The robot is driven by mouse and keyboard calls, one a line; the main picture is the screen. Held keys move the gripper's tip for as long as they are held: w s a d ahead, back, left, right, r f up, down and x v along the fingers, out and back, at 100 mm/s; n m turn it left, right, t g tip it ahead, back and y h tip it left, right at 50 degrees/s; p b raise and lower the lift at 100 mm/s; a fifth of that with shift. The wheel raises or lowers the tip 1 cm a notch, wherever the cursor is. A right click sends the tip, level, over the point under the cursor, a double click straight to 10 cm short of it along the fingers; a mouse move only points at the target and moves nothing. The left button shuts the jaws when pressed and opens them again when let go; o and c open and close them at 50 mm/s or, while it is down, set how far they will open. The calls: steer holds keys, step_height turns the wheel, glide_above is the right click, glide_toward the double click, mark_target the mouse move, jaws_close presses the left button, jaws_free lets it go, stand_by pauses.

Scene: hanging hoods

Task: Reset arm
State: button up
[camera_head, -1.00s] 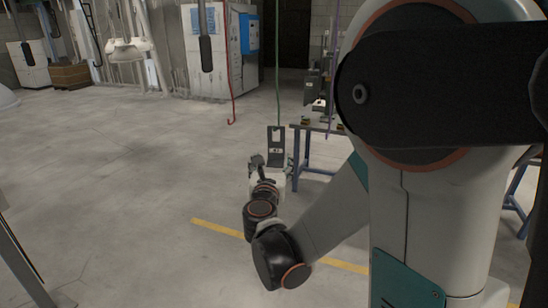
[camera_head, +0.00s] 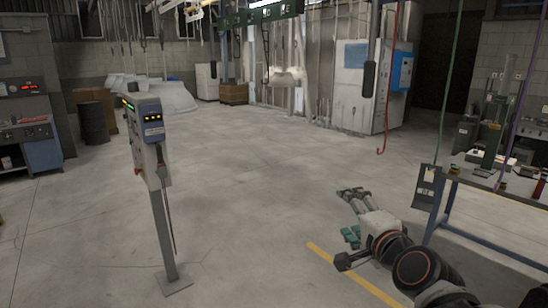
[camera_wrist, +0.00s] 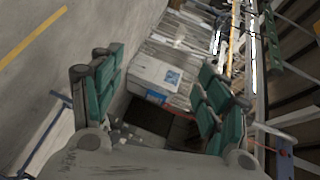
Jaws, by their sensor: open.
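My gripper (camera_head: 352,216) shows in the head view at lower right, low in the picture and left of the workbench. Its fingers reach away from my dark and white arm links. In the wrist view my gripper (camera_wrist: 158,92) is open, with green-padded fingers wide apart on the left and right. Nothing is between the pads; the floor, a white cabinet and the wall show beyond them. The task names no object.
A control post (camera_head: 165,220) with a panel stands on the floor at left. A workbench (camera_head: 490,180) carrying equipment is close to my gripper on the right. A red hose (camera_head: 387,100) and a green cord (camera_head: 450,80) hang nearby. The middle floor (camera_head: 250,170) is clear.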

steer(key=s+d+f+n+g+h+b, duration=0.1)
steer(key=s+f+n+g, duration=0.3)
steer(key=s+f+n, duration=0.3)
steer(key=s+d+f+n+g+h+b, duration=0.1)
steer(key=s+f+n+g, duration=0.3)
steer(key=s+f+n, duration=0.4)
steer(key=s, duration=0.4)
steer(key=shift+d+g+b, duration=0.3)
steer(key=shift+d+b, duration=0.05)
steer(key=shift+b, duration=0.05)
